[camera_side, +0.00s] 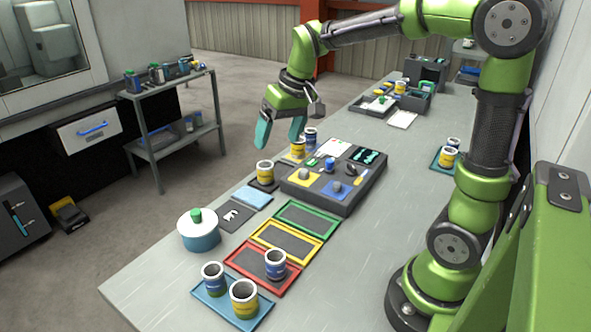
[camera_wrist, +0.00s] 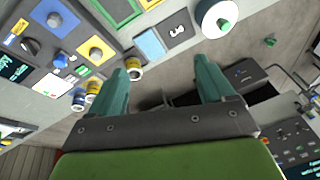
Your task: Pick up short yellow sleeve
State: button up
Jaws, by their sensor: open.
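Several sleeves with yellow bands are in the side view; which one is the short one I cannot tell for sure. One yellow sleeve (camera_side: 265,172) stands upright on a dark pad at the table's left edge, and shows in the wrist view (camera_wrist: 134,69) beside the left finger. Another yellow sleeve (camera_side: 298,150) stands farther back beside the control panel and shows in the wrist view (camera_wrist: 92,88), partly behind the finger. A larger yellow sleeve (camera_side: 244,299) stands on the front blue tray. My gripper (camera_side: 281,134) is open and empty, above the first two sleeves.
The control panel (camera_side: 334,200) is right of these sleeves. A blue sleeve (camera_side: 311,136) stands close behind. Green, yellow and red frames (camera_side: 260,258) lie in front, with a blue sleeve (camera_side: 275,264) in the red one. A lidded pot (camera_side: 199,235) stands at the left edge.

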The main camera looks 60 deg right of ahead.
jog(key=w+d+f+n+g, duration=0.35)
jog(key=w+d+f, duration=0.25)
jog(key=w+d, duration=0.6)
jog(key=n, duration=0.4)
send_over(265, 167)
jog(key=s+a, duration=0.2)
notch_tip(265, 167, down, 9)
jog(key=shift+h, duration=0.4)
jog(key=shift+w+d+f, duration=0.15)
jog(key=shift+w+f, duration=0.05)
jog(key=shift+f, duration=1.2)
jog(key=shift+w+d+f, duration=0.1)
jog(key=shift+w+f, duration=0.05)
jog(key=shift+f, duration=1.2)
